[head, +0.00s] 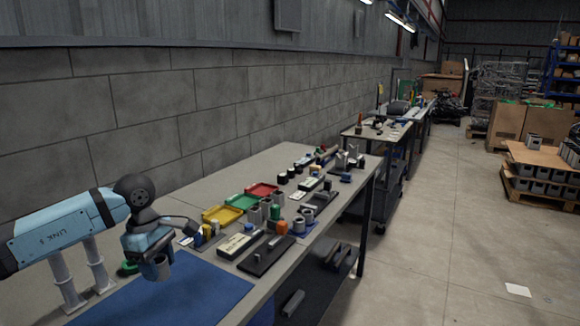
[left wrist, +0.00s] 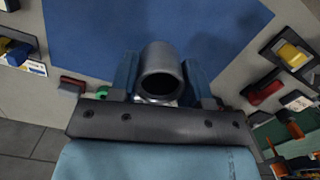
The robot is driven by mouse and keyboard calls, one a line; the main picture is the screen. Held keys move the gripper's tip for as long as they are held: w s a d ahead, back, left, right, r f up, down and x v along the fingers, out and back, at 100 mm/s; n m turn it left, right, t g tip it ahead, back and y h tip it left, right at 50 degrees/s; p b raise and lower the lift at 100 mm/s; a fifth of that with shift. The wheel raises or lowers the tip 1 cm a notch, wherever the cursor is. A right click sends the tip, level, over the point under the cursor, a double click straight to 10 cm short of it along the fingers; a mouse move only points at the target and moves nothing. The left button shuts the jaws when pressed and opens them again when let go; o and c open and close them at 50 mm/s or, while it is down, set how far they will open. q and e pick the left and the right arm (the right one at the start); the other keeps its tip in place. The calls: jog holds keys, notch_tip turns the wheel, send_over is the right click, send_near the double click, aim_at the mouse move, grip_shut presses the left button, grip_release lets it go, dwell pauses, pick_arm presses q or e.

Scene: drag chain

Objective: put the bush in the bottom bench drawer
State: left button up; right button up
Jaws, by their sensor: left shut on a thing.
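The bush is a grey hollow cylinder (head: 156,268), held above the blue mat near the front left of the bench. In the left wrist view the bush (left wrist: 161,72) sits between the two fingers, its dark open end facing the camera. My left gripper (head: 152,262) is shut on it. The bench drawers are in the dark front (head: 318,287) below the bench top, with bar handles showing; they look closed. The bottom drawer cannot be clearly told apart, as the lower front runs out of the picture. My right gripper is not in view.
The blue mat (head: 190,298) is mostly bare. Yellow (head: 222,215), green (head: 240,202) and red (head: 262,190) trays and many small parts crowd the bench top (head: 180,200) farther back.

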pick_arm(q)
jog(key=s+d+f+m, duration=0.1)
jog(key=f+m, duration=0.1)
jog(key=m, duration=0.3)
jog(key=s+d+f+m+y, duration=0.1)
jog(key=f+m, duration=0.2)
jog(key=m, duration=0.2)
jog(key=s+d+f+m+g, duration=0.1)
jog(key=f+m, duration=0.2)
jog(key=m, duration=0.1)
jog(key=shift+s+d+f+m, duration=0.15)
jog(key=shift+s+d+m, duration=0.2)
jog(key=shift+s+m, duration=0.05)
jog(key=s+r+p, duration=0.2)
jog(key=r+p, duration=0.7)
jog(key=r, duration=0.1)
jog(key=s+r+p, duration=0.3)
jog(key=r+p, duration=0.6)
jog(key=r, duration=0.2)
jog(key=shift+r+p, duration=0.25)
jog(key=shift+p, duration=0.15)
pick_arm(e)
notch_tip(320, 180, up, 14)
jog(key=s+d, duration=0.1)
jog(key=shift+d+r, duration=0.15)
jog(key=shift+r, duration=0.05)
pick_arm(q)
jog(key=shift+s, duration=0.1)
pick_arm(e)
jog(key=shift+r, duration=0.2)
